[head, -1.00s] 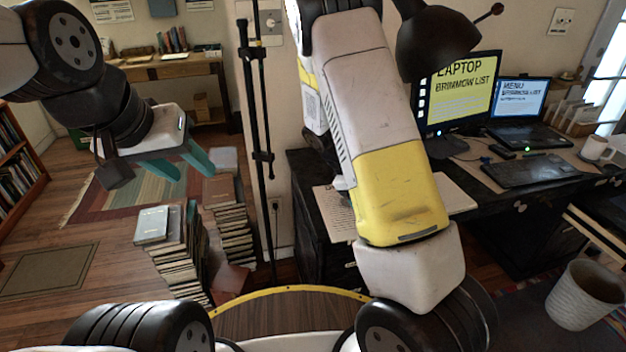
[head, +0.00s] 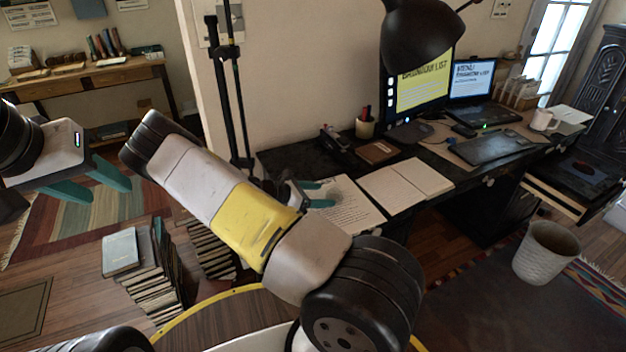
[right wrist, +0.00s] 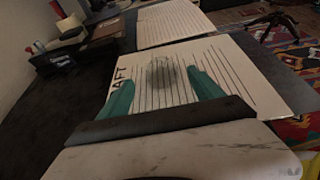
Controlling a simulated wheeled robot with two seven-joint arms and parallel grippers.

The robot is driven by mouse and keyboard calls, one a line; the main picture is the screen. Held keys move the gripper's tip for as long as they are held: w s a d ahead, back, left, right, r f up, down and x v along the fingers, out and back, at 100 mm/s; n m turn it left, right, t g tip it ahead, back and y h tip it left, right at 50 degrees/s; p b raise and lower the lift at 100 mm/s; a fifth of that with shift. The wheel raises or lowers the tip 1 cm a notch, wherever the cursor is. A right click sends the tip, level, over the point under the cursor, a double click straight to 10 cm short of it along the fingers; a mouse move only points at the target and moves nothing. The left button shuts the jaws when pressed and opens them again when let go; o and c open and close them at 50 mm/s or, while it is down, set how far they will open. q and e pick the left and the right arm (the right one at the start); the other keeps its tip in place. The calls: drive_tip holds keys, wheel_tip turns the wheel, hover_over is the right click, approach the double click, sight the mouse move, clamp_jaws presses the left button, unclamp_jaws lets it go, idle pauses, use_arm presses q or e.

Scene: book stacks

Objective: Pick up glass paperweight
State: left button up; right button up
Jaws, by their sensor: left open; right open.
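A round, see-through greyish thing that looks like the glass paperweight (right wrist: 161,73) rests on a printed sheet (right wrist: 228,72) in the right wrist view. It lies ahead of my right gripper (right wrist: 160,82), in line with the gap between its teal fingers, which are open and empty. In the head view my right gripper (head: 326,193) is over the near left end of the black desk, at the printed sheet (head: 352,208). I cannot make out the paperweight there. My left gripper (head: 110,191) is open and empty at the left, above the floor.
The desk (head: 300,158) also holds an open blank book (head: 405,185), a brown notebook (head: 377,152), a pen cup (head: 365,127) and a black lamp (head: 425,38). Book stacks (head: 155,280) stand on the floor at left. A thin black stand (head: 232,90) rises behind my right arm.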

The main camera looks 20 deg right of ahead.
sight(328, 195)
drive_tip(key=x, duration=0.4)
drive_tip(key=shift+s, duration=0.1)
drive_tip(key=shift+d, duration=0.1)
clamp_jaws()
